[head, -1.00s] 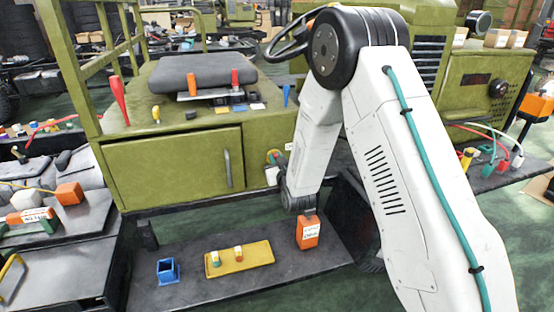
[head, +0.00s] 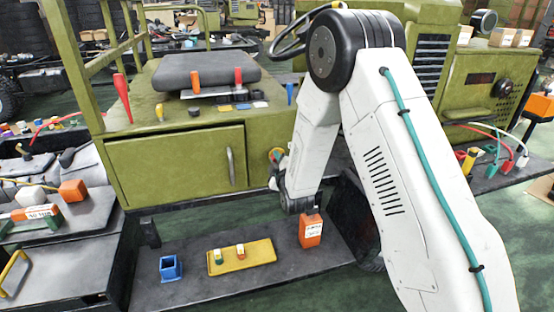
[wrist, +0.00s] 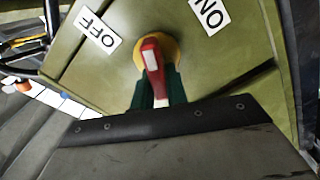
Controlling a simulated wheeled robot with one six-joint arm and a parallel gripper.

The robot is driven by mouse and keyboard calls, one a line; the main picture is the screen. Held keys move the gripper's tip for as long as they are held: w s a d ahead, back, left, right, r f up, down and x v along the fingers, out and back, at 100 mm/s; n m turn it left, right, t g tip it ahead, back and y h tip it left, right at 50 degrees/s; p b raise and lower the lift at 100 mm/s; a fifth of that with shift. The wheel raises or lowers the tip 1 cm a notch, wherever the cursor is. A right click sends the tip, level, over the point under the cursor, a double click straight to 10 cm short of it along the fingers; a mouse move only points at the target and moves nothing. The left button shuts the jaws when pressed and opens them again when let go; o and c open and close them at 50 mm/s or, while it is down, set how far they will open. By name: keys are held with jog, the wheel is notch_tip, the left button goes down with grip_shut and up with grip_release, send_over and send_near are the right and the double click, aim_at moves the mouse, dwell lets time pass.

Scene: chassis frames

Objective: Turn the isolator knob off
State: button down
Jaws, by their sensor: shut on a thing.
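The isolator knob (wrist: 151,58) has a red handle with a pale stripe on a round yellow base, set in an olive green panel (wrist: 185,22). In the wrist view an OFF label (wrist: 98,33) is to its left and an ON label (wrist: 210,13) to its right. The handle lies between the two labels, nearly upright in the picture. My gripper (wrist: 156,90) is shut on the handle, its dark green fingers on either side. In the head view the knob's yellow ring (head: 276,154) shows beside the cabinet door, partly hidden by my gripper and wrist.
The olive cabinet door (head: 176,166) with a grey handle is left of the knob. Below, a low dark shelf (head: 205,290) holds a blue open box (head: 171,268), a yellow tray (head: 228,268) and an orange box (head: 311,229) close under my wrist.

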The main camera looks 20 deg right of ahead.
jog(key=n, duration=0.5)
jog(key=shift+a+f+n, duration=0.15)
jog(key=shift+f+n, duration=0.15)
jog(key=shift+f, duration=0.1)
dwell(0.3)
jog(key=c, duration=1.4)
grip_release()
jog(key=s, duration=0.8)
